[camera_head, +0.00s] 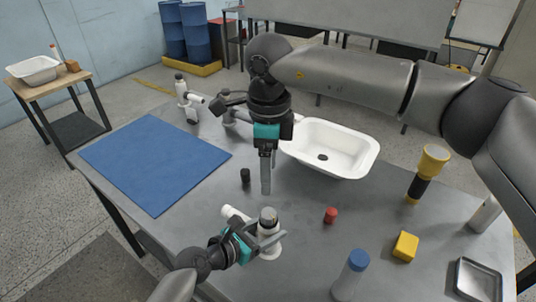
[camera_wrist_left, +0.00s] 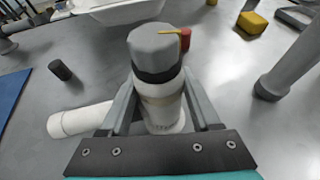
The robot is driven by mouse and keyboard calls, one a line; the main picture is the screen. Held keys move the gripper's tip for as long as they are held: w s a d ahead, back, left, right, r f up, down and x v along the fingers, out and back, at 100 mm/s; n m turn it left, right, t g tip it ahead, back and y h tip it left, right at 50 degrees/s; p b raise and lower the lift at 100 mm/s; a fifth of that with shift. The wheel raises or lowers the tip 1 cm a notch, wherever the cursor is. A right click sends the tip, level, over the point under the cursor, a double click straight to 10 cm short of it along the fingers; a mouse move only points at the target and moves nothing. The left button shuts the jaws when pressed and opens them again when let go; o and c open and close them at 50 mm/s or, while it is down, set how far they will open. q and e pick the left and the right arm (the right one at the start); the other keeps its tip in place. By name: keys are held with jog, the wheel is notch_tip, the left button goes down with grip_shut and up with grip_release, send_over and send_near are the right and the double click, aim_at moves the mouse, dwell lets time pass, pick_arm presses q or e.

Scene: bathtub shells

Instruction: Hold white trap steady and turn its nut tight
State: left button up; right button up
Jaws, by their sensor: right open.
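The white trap (camera_head: 270,247) stands upright near the table's front edge, with a white pipe stub to its left. It also shows in the left wrist view (camera_wrist_left: 162,108). A grey faceted nut (camera_wrist_left: 155,48) with a yellow mark sits on its top, above a dark ring; in the head view the nut (camera_head: 268,216) is small. My left gripper (camera_head: 264,243) has one finger on each side of the trap's body and appears closed on it. My right gripper (camera_head: 266,185) points down above and behind the nut, apart from it, open and empty.
A black cylinder (camera_head: 245,176), red cylinder (camera_head: 330,216), yellow block (camera_head: 405,246) and blue-capped bottle (camera_head: 352,276) stand around the trap. A white basin (camera_head: 358,160) is behind, a yellow-black tool (camera_head: 428,172) and metal tray (camera_head: 463,277) right, a blue mat (camera_head: 155,160) left.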

pick_arm(q)
jog(key=o, duration=0.5)
jog(key=shift+o, duration=0.2)
